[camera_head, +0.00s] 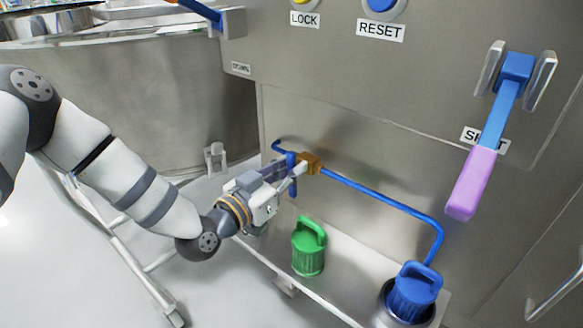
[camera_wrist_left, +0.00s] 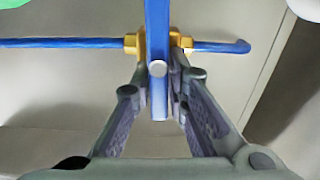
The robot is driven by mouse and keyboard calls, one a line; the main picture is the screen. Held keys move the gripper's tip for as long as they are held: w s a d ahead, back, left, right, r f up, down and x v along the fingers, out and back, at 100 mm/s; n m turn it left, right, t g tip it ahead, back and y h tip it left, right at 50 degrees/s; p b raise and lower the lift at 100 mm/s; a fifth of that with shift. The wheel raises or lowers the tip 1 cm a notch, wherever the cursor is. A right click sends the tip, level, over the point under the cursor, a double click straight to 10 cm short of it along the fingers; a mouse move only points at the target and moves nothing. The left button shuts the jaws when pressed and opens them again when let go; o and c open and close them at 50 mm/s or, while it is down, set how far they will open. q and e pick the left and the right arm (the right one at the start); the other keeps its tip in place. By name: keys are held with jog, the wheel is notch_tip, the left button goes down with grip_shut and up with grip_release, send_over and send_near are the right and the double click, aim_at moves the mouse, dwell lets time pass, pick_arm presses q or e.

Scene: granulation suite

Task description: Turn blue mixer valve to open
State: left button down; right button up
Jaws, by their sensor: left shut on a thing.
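The blue mixer valve has a brass body (camera_head: 308,164) on a thin blue pipe (camera_head: 375,193) along the lower panel. In the left wrist view its blue handle (camera_wrist_left: 157,35) stands crosswise to the pipe, in front of the brass body (camera_wrist_left: 131,42). My left gripper (camera_head: 292,172) reaches the valve from the lower left in the head view. Its fingers, also in the left wrist view (camera_wrist_left: 159,75), are shut on the handle, one finger on each side. The fingers partly hide the handle in the head view. My right gripper is not in view.
A green canister (camera_head: 308,252) stands on the shelf below the valve, and a blue canister (camera_head: 415,291) sits at the pipe's lower right end. A lever with a pink grip (camera_head: 471,184) hangs at upper right. A steel vessel (camera_head: 140,95) stands behind my arm.

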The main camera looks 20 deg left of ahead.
pick_arm(q)
jog(key=n, duration=0.3)
jog(key=shift+a+f+n, duration=0.1)
jog(key=shift+a+n, duration=0.05)
jog(key=shift+n, duration=0.25)
jog(key=n, duration=0.4)
jog(key=shift+w+a+f+n, duration=0.15)
jog(key=shift+a+f+n, duration=0.05)
jog(key=shift+f+n, duration=0.1)
jog(key=n, duration=0.3)
jog(key=n+b, duration=0.1)
jog(key=n, duration=0.2)
jog(key=n+b, duration=0.1)
jog(key=n, duration=0.1)
jog(key=shift+w+a+f+n, duration=0.1)
jog(key=shift+a+f+n, duration=0.1)
jog(key=shift+f+n, duration=0.2)
jog(key=shift+b, duration=0.3)
jog(key=c, duration=1.5)
grip_release()
jog(key=shift+a, duration=0.1)
jog(key=shift+c, duration=0.2)
